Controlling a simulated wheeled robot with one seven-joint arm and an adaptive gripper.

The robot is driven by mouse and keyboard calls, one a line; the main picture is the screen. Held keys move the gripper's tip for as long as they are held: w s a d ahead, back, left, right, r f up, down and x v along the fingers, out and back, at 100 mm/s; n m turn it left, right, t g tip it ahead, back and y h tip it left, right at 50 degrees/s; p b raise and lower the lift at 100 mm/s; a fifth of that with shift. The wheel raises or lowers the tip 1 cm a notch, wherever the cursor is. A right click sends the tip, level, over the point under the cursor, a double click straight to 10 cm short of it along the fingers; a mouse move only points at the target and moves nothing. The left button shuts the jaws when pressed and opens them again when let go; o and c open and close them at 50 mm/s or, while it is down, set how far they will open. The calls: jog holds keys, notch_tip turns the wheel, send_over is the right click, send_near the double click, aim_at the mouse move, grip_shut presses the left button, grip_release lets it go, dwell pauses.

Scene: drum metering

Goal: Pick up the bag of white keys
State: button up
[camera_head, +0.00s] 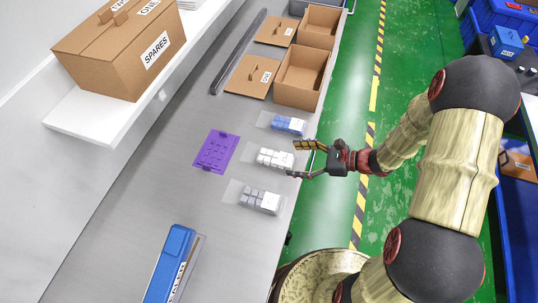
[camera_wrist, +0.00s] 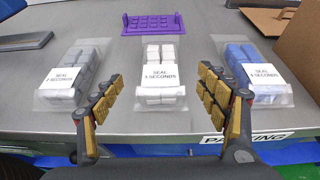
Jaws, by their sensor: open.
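The bag of white keys (camera_head: 275,159) lies flat on the grey bench, between two other bags, in the head view. In the wrist view the bag of white keys (camera_wrist: 158,84) lies in the middle, with a label reading SEAL 3 SECONDS across it. My gripper (camera_head: 300,159) is open at the bench's right edge, beside the label end of this bag. In the wrist view its two fingers (camera_wrist: 158,103) stand apart to the left and right of the bag, with nothing between them held. I cannot tell their exact height above the bench.
A bag of grey keys (camera_wrist: 75,78) and a bag of blue keys (camera_wrist: 251,72) lie on either side. A purple key tray (camera_head: 214,152) lies beyond. Open cardboard boxes (camera_head: 300,78), a blue sealer (camera_head: 172,265) and a shelf with a SPARES box (camera_head: 118,45) stand around.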

aim_at(279, 157)
jog(key=shift+w+a+f, duration=0.2)
jog(key=shift+f, duration=0.05)
jog(key=b+x, duration=0.1)
jog(key=x, duration=0.2)
jog(key=b+x, duration=0.1)
jog(key=x, duration=0.3)
jog(key=shift+a+r, duration=0.2)
jog(key=shift+c, duration=1.2)
jog(key=c, duration=1.1)
jog(key=shift+c, duration=0.3)
